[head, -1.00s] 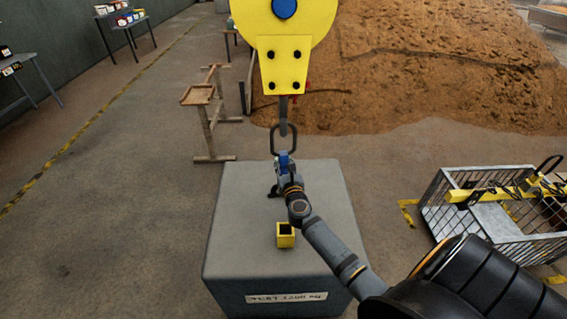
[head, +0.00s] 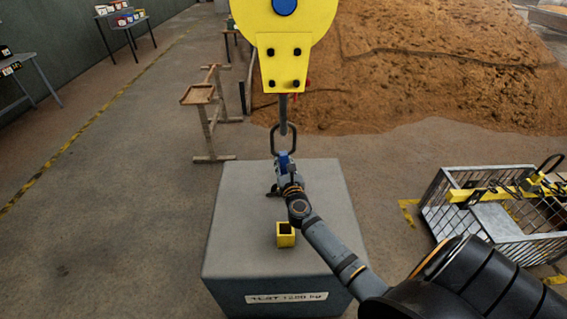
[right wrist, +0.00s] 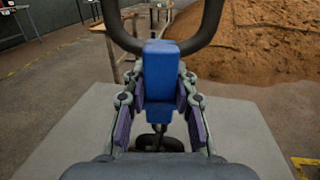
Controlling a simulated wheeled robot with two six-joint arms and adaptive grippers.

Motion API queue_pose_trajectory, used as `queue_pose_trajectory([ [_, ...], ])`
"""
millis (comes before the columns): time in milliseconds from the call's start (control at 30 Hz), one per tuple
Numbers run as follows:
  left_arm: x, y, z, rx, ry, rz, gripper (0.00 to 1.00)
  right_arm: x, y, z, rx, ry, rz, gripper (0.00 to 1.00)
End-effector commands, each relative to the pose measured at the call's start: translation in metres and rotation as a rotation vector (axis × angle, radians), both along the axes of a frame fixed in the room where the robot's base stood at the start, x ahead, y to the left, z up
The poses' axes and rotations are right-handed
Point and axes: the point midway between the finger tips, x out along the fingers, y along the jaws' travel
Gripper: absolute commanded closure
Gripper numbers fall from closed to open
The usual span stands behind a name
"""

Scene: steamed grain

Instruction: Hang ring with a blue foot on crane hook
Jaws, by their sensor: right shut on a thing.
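My right gripper (head: 285,167) is shut on the blue foot (right wrist: 161,75) of a dark, rounded rectangular ring (head: 272,141). The ring stands upright above the foot, and its lower part shows in the right wrist view (right wrist: 207,25). The crane hook (head: 283,112) hangs on a grey shank below the yellow hook block (head: 284,62). In the head view the hook's lower end overlaps the ring's opening; I cannot tell whether it passes through or stays in front or behind. The hook is not seen in the right wrist view. My left gripper is not in view.
A grey weight block (head: 240,225) stands below, with a small yellow square holder (head: 286,239) on top. A wire crate (head: 455,215) with yellow gear is at the right. A wooden stand (head: 205,125) is at the left, a soil heap (head: 430,70) behind.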

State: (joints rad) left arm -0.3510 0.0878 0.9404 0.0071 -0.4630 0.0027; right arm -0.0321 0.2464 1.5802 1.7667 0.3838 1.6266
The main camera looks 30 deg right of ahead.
Motion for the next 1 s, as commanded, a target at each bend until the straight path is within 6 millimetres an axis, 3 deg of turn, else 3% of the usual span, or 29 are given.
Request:
queue_pose_trajectory([
  [67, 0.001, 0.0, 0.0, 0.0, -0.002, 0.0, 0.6, 0.001, 0.0, 0.004, -0.002, -0.006, 0.001, 1.0],
  [100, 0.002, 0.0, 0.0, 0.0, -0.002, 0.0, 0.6, 0.001, 0.0, 0.004, -0.002, -0.006, 0.001, 0.68],
  [267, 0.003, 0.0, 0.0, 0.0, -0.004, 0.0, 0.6, 0.001, 0.0, 0.002, -0.001, -0.004, 0.0, 0.47],
  [667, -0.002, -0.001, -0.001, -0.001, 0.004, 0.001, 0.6, -0.011, 0.004, -0.003, 0.002, 0.005, 0.0, 0.47],
  [1000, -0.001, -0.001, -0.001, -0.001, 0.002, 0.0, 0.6, -0.084, 0.034, -0.001, 0.003, 0.002, 0.001, 0.47],
])
